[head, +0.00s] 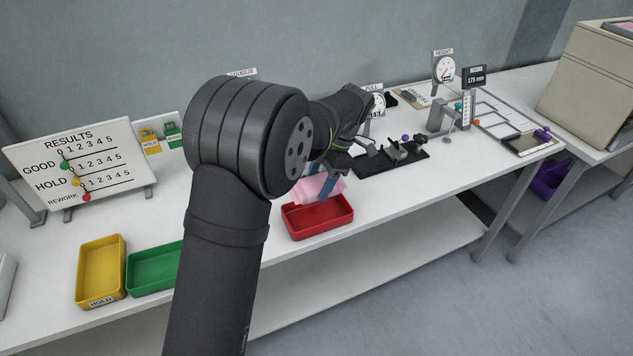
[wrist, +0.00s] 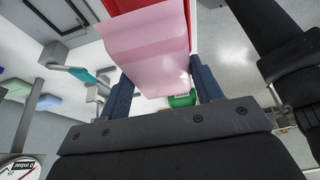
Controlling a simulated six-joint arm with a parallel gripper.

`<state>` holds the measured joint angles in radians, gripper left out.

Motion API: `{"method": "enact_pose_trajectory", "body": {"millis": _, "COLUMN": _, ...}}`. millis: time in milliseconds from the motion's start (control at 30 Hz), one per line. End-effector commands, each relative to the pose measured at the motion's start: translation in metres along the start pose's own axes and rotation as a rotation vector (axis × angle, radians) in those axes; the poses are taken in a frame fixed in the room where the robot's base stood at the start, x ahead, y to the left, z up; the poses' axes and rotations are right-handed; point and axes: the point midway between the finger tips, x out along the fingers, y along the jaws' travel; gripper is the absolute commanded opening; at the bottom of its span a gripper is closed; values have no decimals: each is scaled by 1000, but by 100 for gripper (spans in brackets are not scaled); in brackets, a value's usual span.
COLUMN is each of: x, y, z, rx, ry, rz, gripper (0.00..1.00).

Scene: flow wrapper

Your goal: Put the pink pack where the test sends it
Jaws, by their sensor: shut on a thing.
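The pink pack (head: 312,188) is a soft, pale pink packet held over the back of the red tray (head: 318,224). In the wrist view the pack (wrist: 145,45) lies between the two blue fingers of my gripper (wrist: 160,75), which is shut on it. The red tray shows behind the pack there. In the head view my gripper (head: 329,182) is partly hidden by my own arm. The green tray (head: 155,268) and the yellow tray (head: 100,272) marked HOLD stand to the left. The visible parts of the trays look empty.
A RESULTS board (head: 80,165) with GOOD, HOLD and REWORK rows stands at the left. A black fixture (head: 392,158) lies right of my gripper, and a HEIGHT dial gauge (head: 444,69) with a 175 mm display (head: 474,77) stands further back.

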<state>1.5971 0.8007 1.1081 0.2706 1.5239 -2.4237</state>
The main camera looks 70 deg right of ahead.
Motion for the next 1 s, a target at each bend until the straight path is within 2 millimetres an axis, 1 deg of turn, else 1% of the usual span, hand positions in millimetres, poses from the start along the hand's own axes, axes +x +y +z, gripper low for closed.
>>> {"method": "enact_pose_trajectory", "body": {"millis": 533, "x": 47, "y": 0, "z": 19, "rx": -1, "ry": 1, "rz": -2, "gripper": 37}}
{"method": "enact_pose_trajectory", "body": {"millis": 733, "x": 55, "y": 0, "z": 23, "rx": -1, "ry": 0, "rz": -1, "gripper": 37}}
{"method": "enact_pose_trajectory", "body": {"millis": 1000, "x": 56, "y": 0, "z": 23, "rx": -1, "ry": -1, "rz": 0, "gripper": 37}}
